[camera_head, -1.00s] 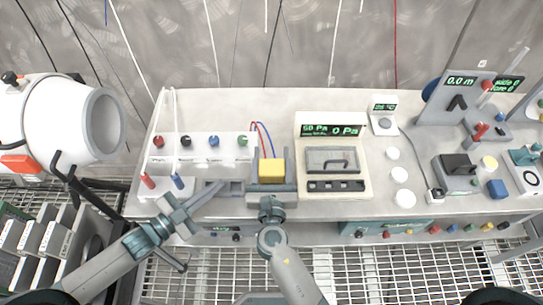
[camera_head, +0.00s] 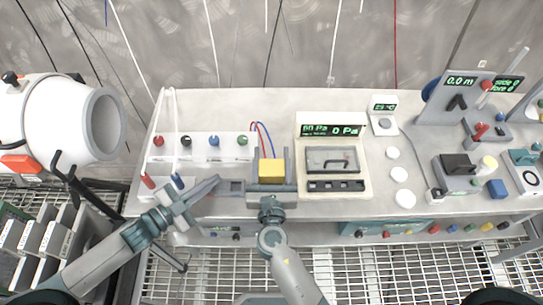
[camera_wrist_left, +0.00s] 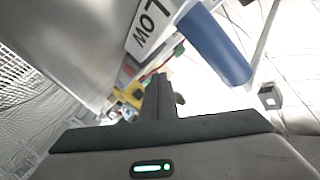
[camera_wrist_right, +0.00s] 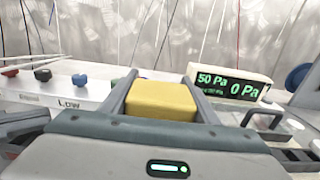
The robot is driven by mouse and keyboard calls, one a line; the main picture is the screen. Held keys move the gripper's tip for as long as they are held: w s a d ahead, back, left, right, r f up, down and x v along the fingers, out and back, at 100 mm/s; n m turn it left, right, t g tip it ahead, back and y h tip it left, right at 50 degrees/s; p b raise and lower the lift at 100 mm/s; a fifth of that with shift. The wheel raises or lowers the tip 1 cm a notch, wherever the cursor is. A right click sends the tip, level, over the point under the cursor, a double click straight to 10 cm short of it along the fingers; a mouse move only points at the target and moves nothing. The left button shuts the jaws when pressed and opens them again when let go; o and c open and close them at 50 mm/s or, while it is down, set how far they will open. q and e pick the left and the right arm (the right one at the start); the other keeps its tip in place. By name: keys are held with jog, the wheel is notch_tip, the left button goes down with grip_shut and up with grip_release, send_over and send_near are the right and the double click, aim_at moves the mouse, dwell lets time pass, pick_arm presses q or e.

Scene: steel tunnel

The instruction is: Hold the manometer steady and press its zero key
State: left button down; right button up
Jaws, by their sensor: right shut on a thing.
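My right gripper (camera_head: 271,187) is shut on a yellow boxy body, which I take to be the manometer (camera_head: 271,170); it also shows between the two fingers in the right wrist view (camera_wrist_right: 161,98). Red and blue tubes run down behind it. Its zero key cannot be made out. My left gripper (camera_head: 217,180) looks shut and empty, its fingertips left of the yellow body and apart from it. In the left wrist view its dark fingers (camera_wrist_left: 159,95) appear together, near a blue cylinder (camera_wrist_left: 215,42) and a "LOW" label.
A cream instrument (camera_head: 333,160) with a green Pa display stands right of the yellow body. A white panel with coloured knobs (camera_head: 214,141) is behind. A grey plate (camera_head: 237,187) lies between the grippers. A white drum-like vessel (camera_head: 60,120) stands left.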

aim_at(242, 189)
pick_arm(q)
jog(key=shift+d, duration=0.15)
jog(key=shift+d, duration=4.25)
jog(key=shift+d+r, duration=0.1)
jog(key=shift+d, duration=0.4)
jog(key=shift+a, duration=0.55)
jog(key=shift+a, duration=2.95)
